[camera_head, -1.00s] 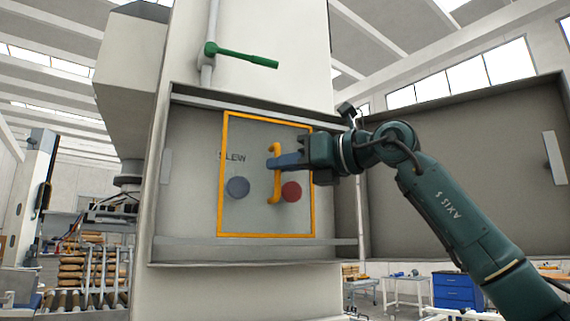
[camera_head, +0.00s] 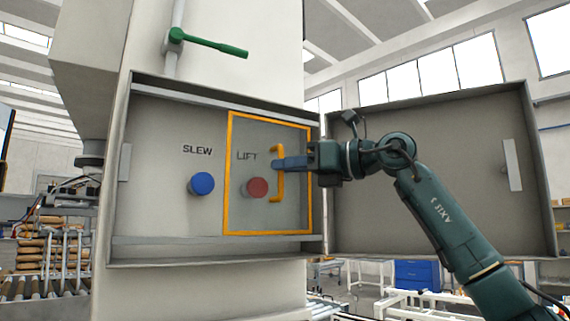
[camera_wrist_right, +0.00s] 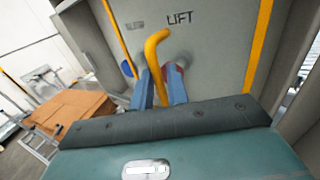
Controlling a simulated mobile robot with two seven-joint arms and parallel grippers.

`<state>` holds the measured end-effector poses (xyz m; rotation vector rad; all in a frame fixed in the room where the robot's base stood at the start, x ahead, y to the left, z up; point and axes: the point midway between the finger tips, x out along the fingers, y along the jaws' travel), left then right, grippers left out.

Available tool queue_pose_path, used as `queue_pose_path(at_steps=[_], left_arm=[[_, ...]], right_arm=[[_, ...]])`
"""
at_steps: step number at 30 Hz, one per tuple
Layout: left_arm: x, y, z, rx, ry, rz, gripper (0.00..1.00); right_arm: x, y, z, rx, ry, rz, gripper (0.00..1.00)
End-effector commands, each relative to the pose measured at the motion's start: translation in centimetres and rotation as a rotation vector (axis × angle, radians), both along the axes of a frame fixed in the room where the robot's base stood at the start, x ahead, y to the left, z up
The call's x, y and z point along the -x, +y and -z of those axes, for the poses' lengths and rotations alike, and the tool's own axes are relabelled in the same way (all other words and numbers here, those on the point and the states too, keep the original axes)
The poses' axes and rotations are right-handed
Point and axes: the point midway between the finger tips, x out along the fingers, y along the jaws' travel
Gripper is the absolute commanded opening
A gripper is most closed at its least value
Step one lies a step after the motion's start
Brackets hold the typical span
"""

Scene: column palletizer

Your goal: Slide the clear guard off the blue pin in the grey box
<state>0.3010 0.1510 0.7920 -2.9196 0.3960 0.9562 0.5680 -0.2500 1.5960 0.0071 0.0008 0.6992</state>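The blue pin (camera_head: 202,183) sits under the label SLEW in the open grey box (camera_head: 150,215). The clear guard (camera_head: 262,215) has an orange frame and stands at the right of the box, in front of the red pin (camera_head: 257,187) labelled LIFT. The guard's left edge is right of the blue pin, which is uncovered. My right gripper (camera_head: 277,164) is at the guard's yellow handle (camera_head: 280,190). In the right wrist view the handle (camera_wrist_right: 156,55) stands between its two fingers (camera_wrist_right: 160,88), which look closed on it. My left gripper is not in view.
The box's open door (camera_head: 430,180) spreads to the right behind my right arm. Rails run along the top and bottom of the box. A green lever (camera_head: 215,46) is above it. Stacked brown goods (camera_head: 42,245) are at the lower left.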

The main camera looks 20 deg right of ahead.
Motion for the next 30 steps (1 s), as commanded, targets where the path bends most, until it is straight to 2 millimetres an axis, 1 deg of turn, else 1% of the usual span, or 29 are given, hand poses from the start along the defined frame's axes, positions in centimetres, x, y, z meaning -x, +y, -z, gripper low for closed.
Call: queue_pose_path(at_steps=[1,6,13,16,20,27,30], left_arm=[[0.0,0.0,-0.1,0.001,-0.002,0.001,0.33],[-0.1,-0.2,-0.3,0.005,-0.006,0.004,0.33],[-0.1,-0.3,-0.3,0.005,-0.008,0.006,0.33],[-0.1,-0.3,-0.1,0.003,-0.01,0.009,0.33],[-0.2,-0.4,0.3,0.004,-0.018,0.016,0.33],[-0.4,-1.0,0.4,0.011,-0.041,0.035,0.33],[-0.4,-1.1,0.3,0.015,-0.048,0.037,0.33]], right_arm=[[0.0,-0.1,0.0,-0.001,0.0,0.002,0.19],[0.0,0.0,0.0,0.0,0.001,0.0,0.32],[0.1,0.0,0.0,0.001,0.001,-0.001,0.32],[0.6,-0.5,0.1,0.0,0.0,-0.001,0.32],[2.2,-1.8,0.2,0.0,-0.001,0.0,0.32],[6.4,-5.4,0.2,-0.001,-0.002,0.002,0.32],[7.9,-6.6,0.1,-0.001,-0.001,0.001,0.32]])
